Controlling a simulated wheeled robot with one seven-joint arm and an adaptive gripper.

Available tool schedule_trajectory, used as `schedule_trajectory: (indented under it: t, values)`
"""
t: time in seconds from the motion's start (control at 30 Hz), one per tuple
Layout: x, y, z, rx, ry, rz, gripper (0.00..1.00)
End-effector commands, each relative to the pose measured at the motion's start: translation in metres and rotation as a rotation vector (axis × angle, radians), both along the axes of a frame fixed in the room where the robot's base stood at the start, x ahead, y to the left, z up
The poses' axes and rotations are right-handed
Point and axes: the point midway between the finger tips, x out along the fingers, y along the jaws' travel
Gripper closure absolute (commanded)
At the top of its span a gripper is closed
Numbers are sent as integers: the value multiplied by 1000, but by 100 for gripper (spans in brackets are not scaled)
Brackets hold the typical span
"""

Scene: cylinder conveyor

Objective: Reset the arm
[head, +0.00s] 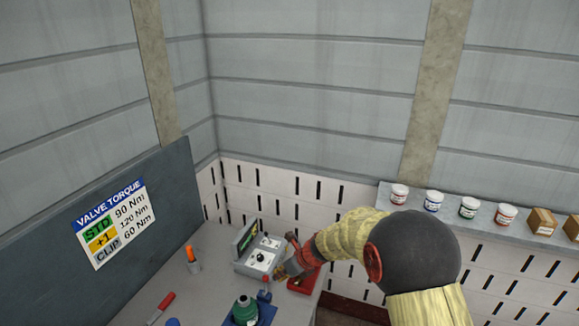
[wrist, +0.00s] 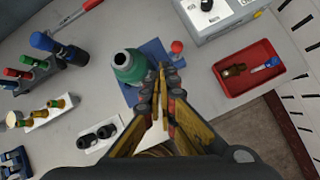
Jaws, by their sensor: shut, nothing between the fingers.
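My arm reaches over the workbench in the head view, and my gripper (head: 286,270) is near the control box there, partly hard to make out. In the wrist view my gripper (wrist: 162,78) points down over the bench, its yellow fingers together with nothing held. The fingers are just right of a green cylinder (wrist: 128,67) with a dark opening, which stands on a blue base (wrist: 152,50). The green cylinder also shows at the bottom of the head view (head: 244,312). From this angle I cannot tell whether the fingertips touch the base.
A red tray (wrist: 224,94) with a brass fitting (wrist: 233,70) lies right of my gripper. A control box (wrist: 218,22) stands behind. Racks of small parts (wrist: 45,112) and a red-handled tool (wrist: 75,17) are on the left. A shelf (head: 470,224) with tubs runs along the wall.

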Motion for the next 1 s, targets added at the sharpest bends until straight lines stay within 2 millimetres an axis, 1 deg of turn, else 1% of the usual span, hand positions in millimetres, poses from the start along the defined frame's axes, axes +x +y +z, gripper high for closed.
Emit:
schedule_trajectory:
  t: [0.07, 0.1, 0.17, 0.23, 0.3, 0.37, 0.43, 0.57, 0.6, 0.7, 0.8, 1.0]
  values:
    - [-1, 1, 0, -17, -30, 62, 100]
    - [-4, 2, 0, -34, -55, 120, 100]
    - [-13, 2, -5, -70, -92, 239, 100]
    - [-37, -2, -17, -122, -124, 416, 100]
    - [-63, -8, -24, -170, -161, 603, 100]
    - [-84, -14, -19, -208, -206, 767, 100]
    - [-108, -25, -11, -252, -268, 961, 100]
    - [-157, -56, 9, -341, -400, 1334, 100]
    - [-171, -66, 16, -368, -437, 1437, 100]
    - [-204, -93, 30, -439, -519, 1664, 100]
    - [-235, -120, 40, -512, -580, 1858, 100]
    - [-291, -170, 51, -672, -647, 2137, 100]
